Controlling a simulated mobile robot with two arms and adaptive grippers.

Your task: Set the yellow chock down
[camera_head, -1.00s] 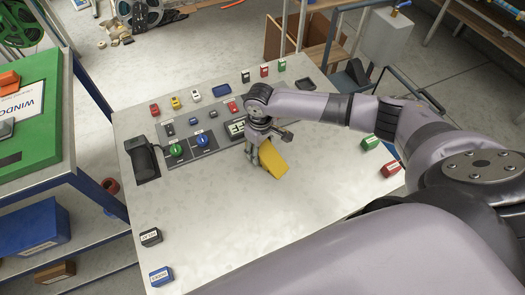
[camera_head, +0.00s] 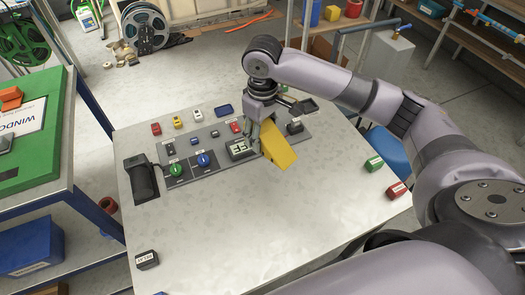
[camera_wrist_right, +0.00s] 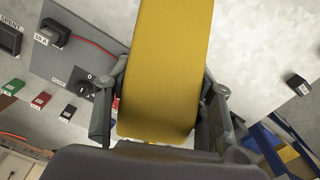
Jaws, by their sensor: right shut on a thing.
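The yellow chock (camera_head: 280,148) is a wedge-shaped block in the jaws of my right gripper (camera_head: 262,141), over the grey worktop (camera_head: 250,205) just right of the small digital display. It is tilted and seems to be held above the worktop; its underside is hidden. In the right wrist view the chock (camera_wrist_right: 165,65) fills the middle, with the fingers of my right gripper (camera_wrist_right: 160,112) closed on both its sides. My left gripper is in neither view.
A control panel (camera_head: 185,165) with green and blue knobs and a black handle (camera_head: 141,178) lie left of the chock. Small labelled blocks, green (camera_head: 374,163), red (camera_head: 397,190) and black (camera_head: 147,260), sit near the worktop edges. The worktop's front middle is clear.

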